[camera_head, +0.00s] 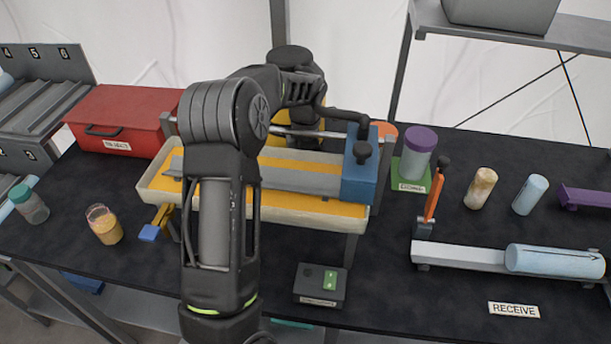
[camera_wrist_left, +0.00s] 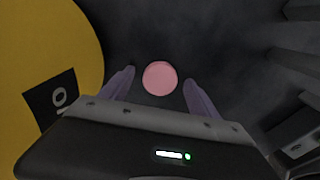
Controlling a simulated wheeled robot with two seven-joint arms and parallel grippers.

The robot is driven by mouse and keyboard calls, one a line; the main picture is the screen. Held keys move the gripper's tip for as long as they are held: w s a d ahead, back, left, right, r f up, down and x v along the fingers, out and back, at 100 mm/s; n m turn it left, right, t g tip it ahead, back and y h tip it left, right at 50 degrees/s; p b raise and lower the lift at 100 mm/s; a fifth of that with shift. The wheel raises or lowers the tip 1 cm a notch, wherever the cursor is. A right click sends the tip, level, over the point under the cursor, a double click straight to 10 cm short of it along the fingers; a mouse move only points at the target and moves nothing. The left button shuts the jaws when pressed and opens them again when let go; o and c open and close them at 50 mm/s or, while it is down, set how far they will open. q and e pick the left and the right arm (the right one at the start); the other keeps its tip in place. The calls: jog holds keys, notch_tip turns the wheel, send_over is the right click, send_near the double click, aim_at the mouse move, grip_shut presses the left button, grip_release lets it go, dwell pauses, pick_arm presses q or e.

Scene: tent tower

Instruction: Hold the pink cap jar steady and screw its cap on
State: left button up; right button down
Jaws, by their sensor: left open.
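A round pink disc, which looks like the pink cap (camera_wrist_left: 160,79), shows from above in the left wrist view. My left gripper (camera_wrist_left: 158,80) is open, with one finger on each side of the disc and dark gaps between. I cannot tell how far below the fingertips the disc lies or whether a jar is under it. In the head view the arm hides the left gripper and the disc. A jar with orange contents and a pinkish rim (camera_head: 104,226) stands upright on the left of the table. My right gripper is in neither view.
A yellow rounded body with a black label (camera_wrist_left: 52,60) stands close beside the left gripper. A cream trough (camera_head: 330,217) with a blue block (camera_head: 361,178) stands mid-table. A red box (camera_head: 125,112), teal-capped jar (camera_head: 30,205) and purple-capped jar (camera_head: 418,150) stand around.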

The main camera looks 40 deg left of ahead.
pick_arm(q)
jog(key=c, duration=1.4)
jog(key=shift+r, duration=0.15)
jog(key=shift+r, duration=0.5)
notch_tip(320, 180, up, 18)
jog(key=p, duration=0.4)
jog(key=s+a, duration=0.3)
jog(key=a, duration=0.2)
jog(key=s+a+f, duration=0.1)
jog(key=s+a, duration=0.1)
jog(key=a, duration=0.3)
jog(key=s+a+p, duration=0.1)
jog(key=s+a, duration=0.2)
jog(key=a, duration=0.2)
jog(key=shift+s+a+f, duration=0.15)
jog(key=shift+s+a, duration=0.2)
jog(key=shift+a, duration=0.05)
